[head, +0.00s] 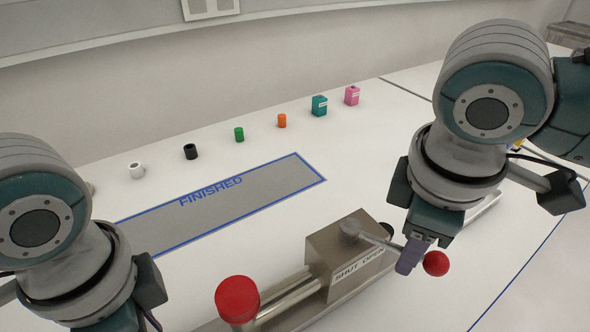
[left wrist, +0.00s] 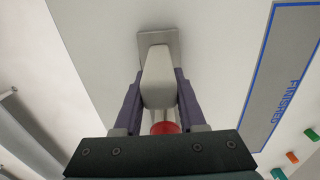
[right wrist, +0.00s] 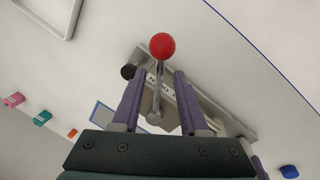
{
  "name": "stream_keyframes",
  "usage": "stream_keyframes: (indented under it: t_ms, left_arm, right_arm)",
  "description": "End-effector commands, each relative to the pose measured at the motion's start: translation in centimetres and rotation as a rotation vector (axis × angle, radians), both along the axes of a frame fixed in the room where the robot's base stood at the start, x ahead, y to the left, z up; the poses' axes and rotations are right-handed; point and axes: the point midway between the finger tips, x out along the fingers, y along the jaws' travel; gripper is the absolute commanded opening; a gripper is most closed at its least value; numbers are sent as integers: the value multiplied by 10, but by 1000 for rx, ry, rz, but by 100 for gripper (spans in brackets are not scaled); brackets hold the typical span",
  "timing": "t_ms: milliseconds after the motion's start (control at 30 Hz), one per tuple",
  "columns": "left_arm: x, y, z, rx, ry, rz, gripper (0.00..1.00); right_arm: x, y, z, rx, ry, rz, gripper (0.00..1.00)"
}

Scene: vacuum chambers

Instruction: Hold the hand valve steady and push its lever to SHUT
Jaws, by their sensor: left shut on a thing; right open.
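The hand valve (head: 345,262) has a grey metal block marked SHUT and OPEN, a pipe and a red cap (head: 237,298). Its lever (head: 375,239) runs from the pivot toward the OPEN side and ends in a red ball (head: 436,263). The ball and lever also show in the right wrist view (right wrist: 162,46). My right gripper (right wrist: 160,85) is open, its fingers on either side of the lever rod; contact is unclear. My left gripper (left wrist: 158,80) is shut on a grey part with red behind it, which looks like the valve's end; its fingers are outside the head view.
A blue-edged FINISHED area (head: 235,200) lies behind the valve. Beyond it stand a white cup (head: 136,170), a black ring (head: 190,152), green (head: 239,134) and orange cylinders (head: 282,121), and teal (head: 319,106) and pink blocks (head: 352,96). The white bench between is clear.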

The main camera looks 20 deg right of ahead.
Motion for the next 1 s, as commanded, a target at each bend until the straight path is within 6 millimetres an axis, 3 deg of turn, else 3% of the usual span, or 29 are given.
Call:
stream_keyframes:
  t_ms: [100,500,1000]
  left_arm:
    - [-1,1,-3,3,0,1,0]
    - [-1,1,-3,3,0,1,0]
    - [0,1,-3,2,0,1,0]
  right_arm:
    - [0,0,-1,0,0,0,42]
    - [0,0,0,1,1,0,0]
    - [0,1,0,2,1,0,0]
